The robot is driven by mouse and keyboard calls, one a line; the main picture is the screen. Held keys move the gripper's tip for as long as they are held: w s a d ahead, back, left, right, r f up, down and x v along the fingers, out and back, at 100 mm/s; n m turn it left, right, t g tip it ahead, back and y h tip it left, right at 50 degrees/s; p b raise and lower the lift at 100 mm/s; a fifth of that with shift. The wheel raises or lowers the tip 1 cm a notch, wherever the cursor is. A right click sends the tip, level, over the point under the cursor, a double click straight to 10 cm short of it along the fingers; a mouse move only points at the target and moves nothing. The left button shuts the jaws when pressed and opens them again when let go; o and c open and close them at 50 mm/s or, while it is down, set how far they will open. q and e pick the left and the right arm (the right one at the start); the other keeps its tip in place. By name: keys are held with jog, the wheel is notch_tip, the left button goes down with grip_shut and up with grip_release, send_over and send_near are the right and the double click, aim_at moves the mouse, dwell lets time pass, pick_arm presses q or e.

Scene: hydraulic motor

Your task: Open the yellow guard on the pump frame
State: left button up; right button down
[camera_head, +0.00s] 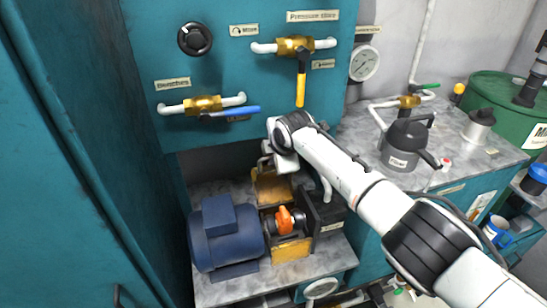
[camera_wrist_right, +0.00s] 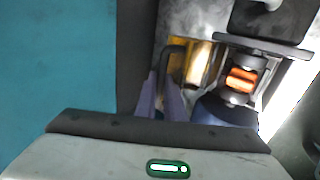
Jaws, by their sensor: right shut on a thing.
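The yellow guard (camera_head: 270,188) stands raised at the back of the pump frame (camera_head: 318,215), beside the blue motor (camera_head: 222,232). The orange coupling (camera_head: 286,220) shows uncovered in front of it. My right gripper (camera_head: 268,158) is at the guard's top edge, partly hidden by my own wrist. In the right wrist view, the gripper's fingers (camera_wrist_right: 167,98) are shut on the guard's dark handle (camera_wrist_right: 168,58). The yellow guard (camera_wrist_right: 182,58) shows beside them, and the orange coupling (camera_wrist_right: 241,80) lies to the right. My left gripper is out of view.
A teal panel with a blue-handled valve (camera_head: 230,111) and a yellow-handled valve (camera_head: 301,85) rises behind the frame, close above my right gripper. A grey filler can (camera_head: 403,145) and a green drum (camera_head: 495,105) stand at the right.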

jog(key=shift+s+f, duration=0.15)
jog(key=shift+f, duration=0.1)
jog(key=c, duration=1.9)
grip_release()
jog(key=shift+c, duration=0.2)
jog(key=shift+o, duration=0.5)
jog(key=shift+s+d+r+p, duration=0.15)
jog(key=shift+s+r+p, duration=0.15)
jog(key=shift+r+p, duration=0.25)
jog(key=p+v, duration=0.1)
jog(key=v, duration=0.8)
jog(key=shift+r, duration=0.2)
